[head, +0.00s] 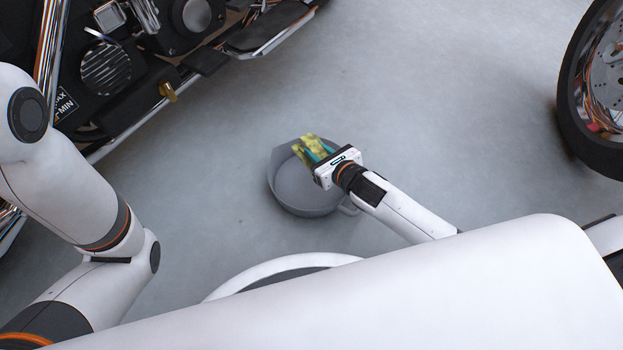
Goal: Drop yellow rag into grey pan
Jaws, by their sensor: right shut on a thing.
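The grey pan (300,197) sits on the floor in the middle of the head view. My right gripper (317,153) is over the pan's upper right part, shut on the yellow rag (306,146). The rag shows between and beyond the teal fingertips, above the pan's opening. How high it is above the pan I cannot tell. My gripper and wrist hide part of the pan's right side. My left arm comes in from the left, but its gripper is not in view.
A motorcycle (150,70) stands at the upper left, with its footboard (265,32) reaching toward the middle. A wheel (595,95) is at the right edge. The grey floor (440,90) between them and around the pan is clear.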

